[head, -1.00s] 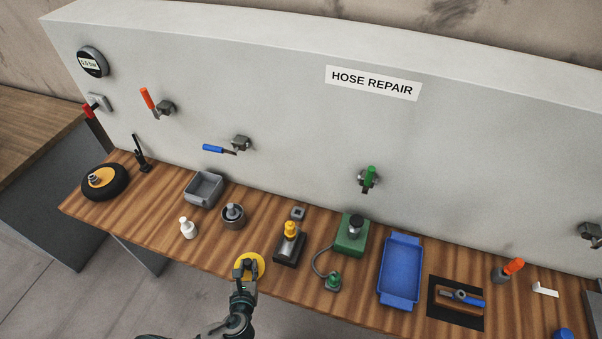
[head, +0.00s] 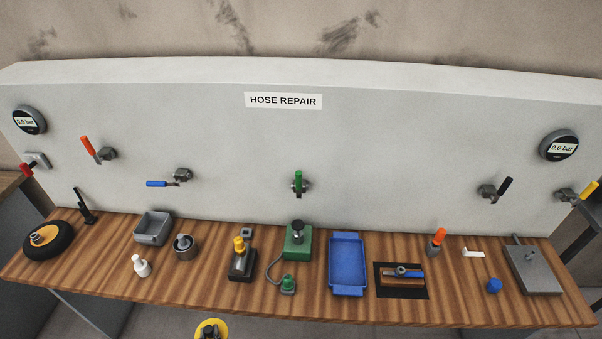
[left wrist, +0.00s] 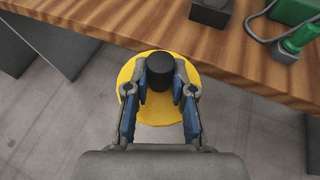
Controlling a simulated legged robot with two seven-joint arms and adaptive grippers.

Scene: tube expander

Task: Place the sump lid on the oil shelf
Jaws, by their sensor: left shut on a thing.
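The sump lid, a round yellow disc with a black knob, shows at the bottom of the head view (head: 220,323) and in the left wrist view (left wrist: 150,116). My left gripper (left wrist: 160,88) is shut on the black knob, one finger on each side. It also shows, mostly cut off, at the bottom of the head view (head: 211,335). The lid is off the bench's front edge, with floor seen around it. I cannot make out which thing is the oil shelf. My right gripper is not in view.
A grey panel (head: 390,130) with several valves stands behind.

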